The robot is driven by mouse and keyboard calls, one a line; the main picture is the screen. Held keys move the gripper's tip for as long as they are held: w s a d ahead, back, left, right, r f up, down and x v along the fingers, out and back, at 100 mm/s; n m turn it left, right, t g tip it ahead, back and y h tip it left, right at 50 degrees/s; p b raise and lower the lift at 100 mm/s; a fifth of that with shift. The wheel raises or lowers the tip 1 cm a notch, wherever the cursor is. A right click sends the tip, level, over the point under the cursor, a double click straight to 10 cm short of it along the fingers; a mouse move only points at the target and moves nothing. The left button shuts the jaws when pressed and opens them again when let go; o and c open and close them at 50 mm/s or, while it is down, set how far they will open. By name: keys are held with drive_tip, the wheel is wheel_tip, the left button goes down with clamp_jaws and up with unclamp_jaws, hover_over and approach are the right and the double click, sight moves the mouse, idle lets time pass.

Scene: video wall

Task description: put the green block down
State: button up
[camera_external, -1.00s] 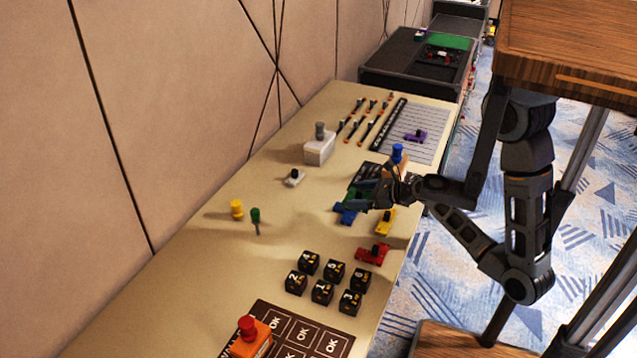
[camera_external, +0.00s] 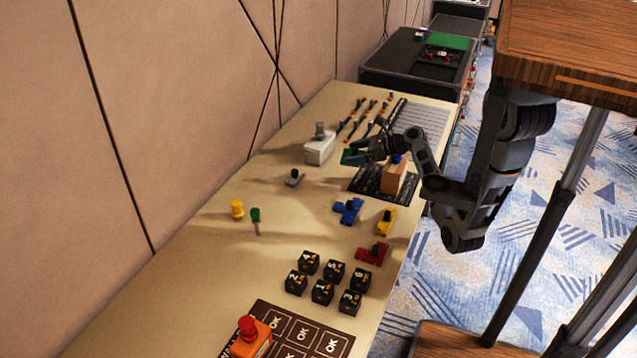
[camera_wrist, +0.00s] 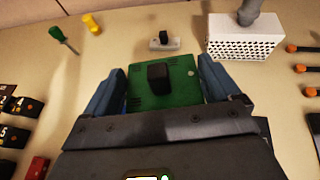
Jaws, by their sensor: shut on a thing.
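The green block (camera_wrist: 162,88) is a flat square plate with a black knob on top. In the wrist view it sits between the two blue-grey fingers of my gripper (camera_wrist: 163,90), which is shut on it. In the external view the green block (camera_external: 350,158) shows only in part under my gripper (camera_external: 362,151), close to the right of the white box. I cannot tell whether the block touches the table.
A white perforated box (camera_external: 320,149) with a grey knob stands left of my gripper. A wooden block (camera_external: 394,178) stands on a black mat (camera_external: 363,186) at the right. Blue (camera_external: 347,210), yellow (camera_external: 385,222) and red (camera_external: 372,253) blocks lie nearer.

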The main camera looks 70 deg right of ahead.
drive_tip(key=s+d+r+b, duration=0.1)
drive_tip(key=s+d, duration=0.1)
drive_tip(key=d, duration=0.6)
drive_tip(key=s+d+r, duration=0.2)
drive_tip(key=d, duration=0.7)
drive_tip(key=s+d+f+m+g+h+b, duration=0.1)
drive_tip(key=s+d+f+m+h+b, duration=0.2)
drive_tip(key=s+d, duration=0.55)
drive_tip(key=s+d+f+m+h, duration=0.2)
drive_tip(key=s+d+m+h, duration=0.3)
drive_tip(key=s, duration=0.6)
drive_tip(key=shift+n, duration=0.5)
drive_tip(key=w+f, duration=0.2)
drive_tip(key=w, duration=0.1)
drive_tip(key=w+a+f, duration=0.1)
drive_tip(key=w+f, duration=0.1)
drive_tip(key=w, duration=0.2)
drive_tip(key=w+a+f, duration=0.1)
drive_tip(key=w+f, duration=0.1)
drive_tip(key=w, duration=0.1)
drive_tip(key=shift+w+f, duration=0.2)
drive_tip(key=shift+w, duration=0.1)
drive_tip(key=shift+f+b, duration=0.55)
drive_tip(key=shift+f, duration=1.4)
drive_tip(key=shift+f, duration=0.1)
drive_tip(key=o, duration=0.8)
